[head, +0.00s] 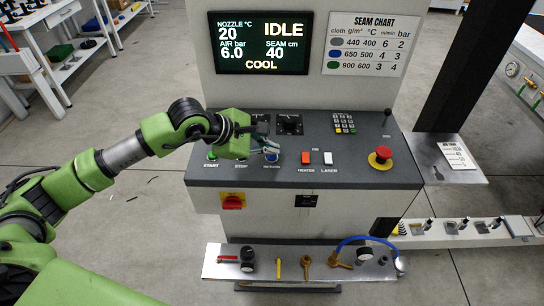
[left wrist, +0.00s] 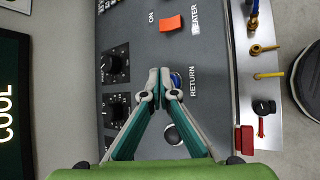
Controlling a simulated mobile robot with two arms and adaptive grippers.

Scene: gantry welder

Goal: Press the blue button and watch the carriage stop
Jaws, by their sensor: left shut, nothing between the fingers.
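The blue button (head: 272,157), labelled RETURN, is on the sloped grey control panel (head: 350,165). In the left wrist view the blue button (left wrist: 176,80) is partly hidden behind my fingertips. My left gripper (head: 272,149) is shut and empty, with its tips over or just beside the blue button. In the left wrist view the shut fingertips (left wrist: 164,73) meet in a point at the button's edge. I cannot tell whether they touch it. The screen (head: 262,43) reads IDLE and COOL. I cannot make out a carriage. My right gripper is not in view.
On the panel are a green START button (head: 212,155), an orange-red heater switch (head: 305,157), a white laser switch (head: 328,158) and a red emergency stop (head: 380,157). Black dials (left wrist: 115,64) sit behind the gripper. A metal shelf (head: 300,264) with valves lies below.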

